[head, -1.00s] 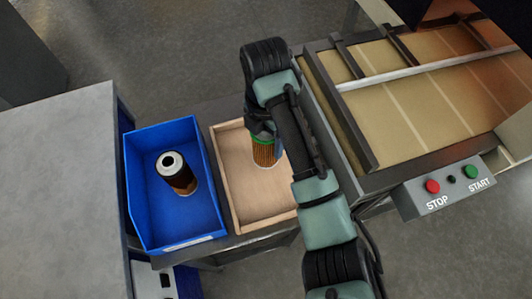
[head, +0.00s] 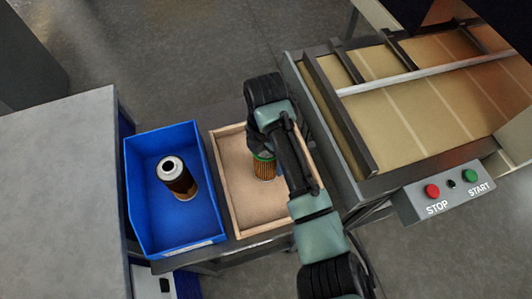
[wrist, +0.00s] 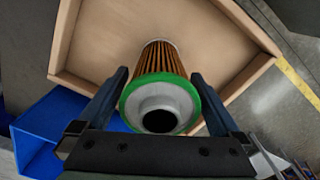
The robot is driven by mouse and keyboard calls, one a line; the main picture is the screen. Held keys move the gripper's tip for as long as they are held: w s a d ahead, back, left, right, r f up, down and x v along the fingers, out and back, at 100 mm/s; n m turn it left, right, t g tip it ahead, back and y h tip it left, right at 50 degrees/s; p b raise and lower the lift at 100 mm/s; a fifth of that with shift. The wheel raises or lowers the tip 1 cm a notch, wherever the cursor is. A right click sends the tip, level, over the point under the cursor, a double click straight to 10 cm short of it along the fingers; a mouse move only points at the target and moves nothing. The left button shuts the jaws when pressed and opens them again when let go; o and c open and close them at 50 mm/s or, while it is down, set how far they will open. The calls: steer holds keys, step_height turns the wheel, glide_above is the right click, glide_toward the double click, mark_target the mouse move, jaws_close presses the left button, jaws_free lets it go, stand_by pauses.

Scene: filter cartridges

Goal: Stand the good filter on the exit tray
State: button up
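The filter with a green end cap and brown pleats (head: 264,169) stands upright in the shallow wooden tray (head: 240,228). In the wrist view the filter (wrist: 160,62) has its green-rimmed end, with a grey collar and dark hole, facing the camera. My gripper (wrist: 160,73) has one finger on each side of the filter, with gaps showing, so it is open. The tray's right side is also partly hidden by my arm.
A blue bin (head: 141,205) left of the tray holds a dark brown filter with a pale top (head: 178,180). A conveyor (head: 440,100) with dark rails is at the right, with a STOP/START box (head: 445,190). A grey worktop (head: 60,190) is far left.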

step_height(320, 180, up, 12)
steer(key=shift+r+p, duration=0.2)
steer(key=shift+p, duration=0.65)
steer(key=w+a+r+m+t+y, duration=0.2)
steer(key=w+a+r+m+t, duration=0.15)
steer(key=w+a+r, duration=0.25)
steer(key=w+a+r+m+t+y, duration=0.2)
steer(key=r+m+t, duration=0.25)
steer(key=r, duration=0.65)
steer(key=w+a+r+m+t+y, duration=0.1)
steer(key=w+a+r+m+t, duration=0.15)
steer(key=r+t, duration=0.6)
steer(key=s+d+r+m+t+h, duration=0.1)
steer(key=s+d+r+m+t, duration=0.2)
steer(key=r, duration=0.6)
steer(key=s+d+r+m+t+h, duration=0.2)
steer(key=s+d+r+m+t, duration=0.2)
steer(key=s+r+m, duration=0.4)
steer(key=s+d+r+m+t+h, duration=0.2)
steer(key=s+d+r+m+t, duration=0.1)
steer(key=s+r, duration=0.4)
step_height(320, 180, up, 4)
steer(key=shift+d+f+m+t, duration=0.1)
steer(key=shift+d+m+t, duration=0.3)
steer(key=shift+m, duration=0.85)
